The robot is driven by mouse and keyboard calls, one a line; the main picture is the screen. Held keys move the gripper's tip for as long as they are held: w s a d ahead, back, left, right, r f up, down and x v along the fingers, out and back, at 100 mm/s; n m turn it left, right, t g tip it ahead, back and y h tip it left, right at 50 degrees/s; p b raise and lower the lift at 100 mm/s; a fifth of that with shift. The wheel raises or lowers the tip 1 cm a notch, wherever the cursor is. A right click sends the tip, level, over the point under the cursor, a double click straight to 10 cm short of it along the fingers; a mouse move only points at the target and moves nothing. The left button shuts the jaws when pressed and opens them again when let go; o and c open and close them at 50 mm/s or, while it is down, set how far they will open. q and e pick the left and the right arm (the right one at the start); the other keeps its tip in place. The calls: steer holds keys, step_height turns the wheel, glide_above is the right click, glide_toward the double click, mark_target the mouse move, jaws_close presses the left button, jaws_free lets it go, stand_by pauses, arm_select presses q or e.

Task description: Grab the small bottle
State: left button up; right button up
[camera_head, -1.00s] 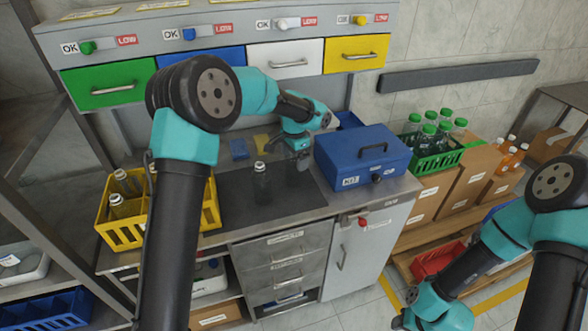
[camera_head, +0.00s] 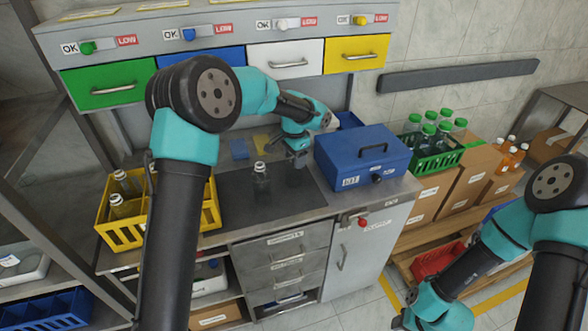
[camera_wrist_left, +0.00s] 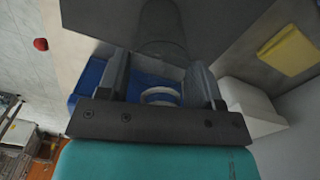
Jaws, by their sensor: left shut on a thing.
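My left gripper (camera_head: 298,160) is low over the dark mat (camera_head: 232,197), between a clear bottle and the blue box. In the left wrist view its two fingers (camera_wrist_left: 160,87) stand on either side of a small bottle (camera_wrist_left: 160,96), which shows mainly as a pale ring. The gripper is shut on it. In the head view the small bottle is mostly hidden by the gripper. The other clear bottle (camera_head: 261,180) stands upright on the mat, left of the gripper. My right gripper (camera_head: 408,320) is only partly in view at the bottom edge, and its jaws are not visible.
The blue box (camera_head: 350,165) stands close on the right. A yellow crate (camera_head: 210,213) with clear bottles is at the left end of the worktop. A green crate (camera_head: 440,160) of green-capped bottles is further right. Drawers (camera_head: 290,60) hang above.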

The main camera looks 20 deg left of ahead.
arm_select(q)
steer(key=shift+r, duration=0.1)
steer(key=shift+r, duration=1.25)
steer(key=s+d+r, duration=0.1)
steer(key=s+d, duration=0.1)
steer(key=s, duration=0.5)
steer(key=s+d+r, duration=0.1)
steer(key=s+d, duration=0.1)
steer(key=s, duration=0.6)
steer(key=shift+s+d+r, duration=0.15)
steer(key=shift+s+d, duration=0.05)
steer(key=shift+s, duration=0.05)
steer(key=shift+w+r, duration=0.1)
